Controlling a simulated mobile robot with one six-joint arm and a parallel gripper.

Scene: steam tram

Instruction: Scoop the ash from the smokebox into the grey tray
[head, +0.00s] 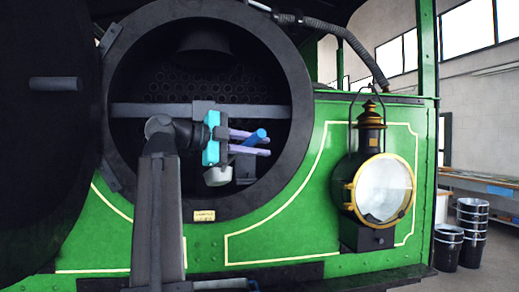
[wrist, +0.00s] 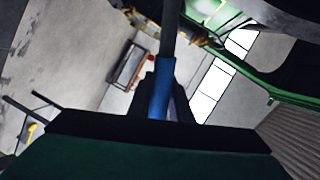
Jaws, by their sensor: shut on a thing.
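The smokebox (head: 280,70) is a round dark opening in the green front of the engine, with its door swung out to the left. My gripper (head: 265,144) is in front of or just inside the opening, below a grey crossbar. Its purple fingers are shut on a blue handle (head: 255,137). In the wrist view, the blue handle (wrist: 158,90) lies between the fingers, and a dark shaft runs up from it. A pale grey rounded piece (head: 218,176) shows below the gripper; I cannot tell whether it belongs to the scoop. I cannot make out any ash or clearly identify the grey tray.
A brass-rimmed lamp (head: 383,188) hangs right of the opening. The crossbar (head: 275,112) spans the smokebox. The open door (head: 45,150) blocks the left. Black buckets (head: 447,248) stand on the floor at the right, near a bench (head: 480,185).

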